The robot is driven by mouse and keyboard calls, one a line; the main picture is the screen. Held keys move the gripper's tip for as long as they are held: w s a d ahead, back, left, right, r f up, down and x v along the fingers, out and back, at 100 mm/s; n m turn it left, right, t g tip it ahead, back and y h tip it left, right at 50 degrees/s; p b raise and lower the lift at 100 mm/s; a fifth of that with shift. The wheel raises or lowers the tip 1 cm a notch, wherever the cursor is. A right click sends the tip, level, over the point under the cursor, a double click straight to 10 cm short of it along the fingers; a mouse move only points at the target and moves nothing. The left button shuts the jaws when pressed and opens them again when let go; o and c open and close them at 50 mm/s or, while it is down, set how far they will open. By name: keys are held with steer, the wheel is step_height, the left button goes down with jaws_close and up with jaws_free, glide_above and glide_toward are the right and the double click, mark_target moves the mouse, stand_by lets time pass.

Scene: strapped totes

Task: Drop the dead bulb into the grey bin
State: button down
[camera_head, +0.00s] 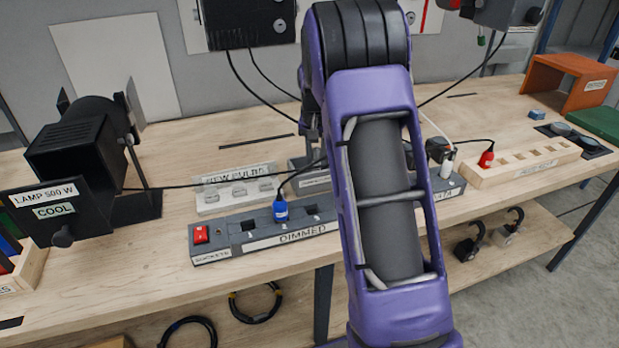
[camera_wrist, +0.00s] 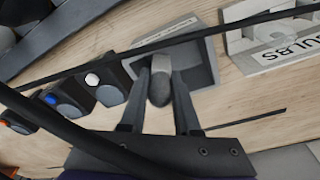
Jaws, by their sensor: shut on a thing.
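In the wrist view my gripper (camera_wrist: 160,73) is shut on the dead bulb, a dark grey rounded bulb (camera_wrist: 159,90) with a paler end between the fingers. The grey bin (camera_wrist: 207,62), a shallow square box with a labelled rim, lies behind the fingers and bulb. The bulb overlaps the bin's left part in this view; I cannot tell its height above the bin.
The new bulbs rack (camera_head: 236,192) stands just left of the bin. A socket strip (camera_head: 265,232) with a blue plug (camera_head: 281,210) lies in front. A black lamp (camera_head: 85,150) stands at left. A dark cable (camera_wrist: 120,60) crosses the wrist view near the bin.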

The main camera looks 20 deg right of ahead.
steer(key=c, duration=0.5)
jaws_free()
steer(key=shift+c, duration=0.2)
steer(key=shift+s+d, duration=0.1)
steer(key=shift+d, duration=0.05)
step_height(320, 180, up, 17)
steer(key=s+a+p, duration=0.1)
steer(key=s+a, duration=0.1)
steer(key=shift+r, duration=0.1)
